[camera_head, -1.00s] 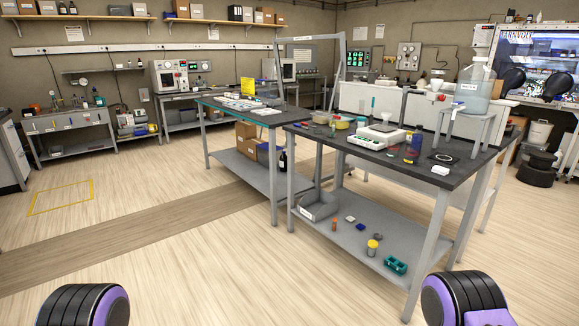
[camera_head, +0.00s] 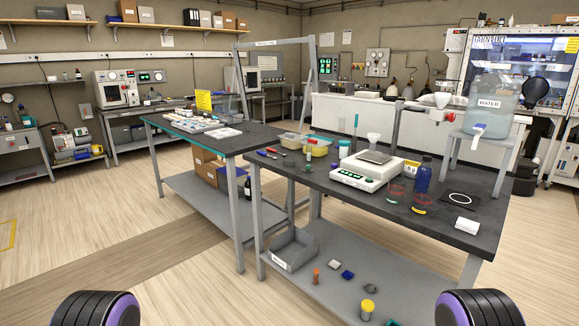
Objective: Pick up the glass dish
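I cannot make out a glass dish for certain. Two small clear items with reddish rims, a left one (camera_head: 397,190) and a right one (camera_head: 420,203), stand on the dark bench top (camera_head: 340,205) beside a blue bottle (camera_head: 422,176). They may be glassware, but they are too small to tell. My two black and purple arm parts show at the bottom left and bottom right edges. Neither gripper is in view, so what they hold is hidden.
A white scale (camera_head: 366,170) stands mid-bench. A water tank (camera_head: 489,102) sits on a grey stand at right. A second bench (camera_head: 240,137) adjoins at left. The lower shelf holds a grey bin (camera_head: 293,250) and loose items. The floor at left is clear.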

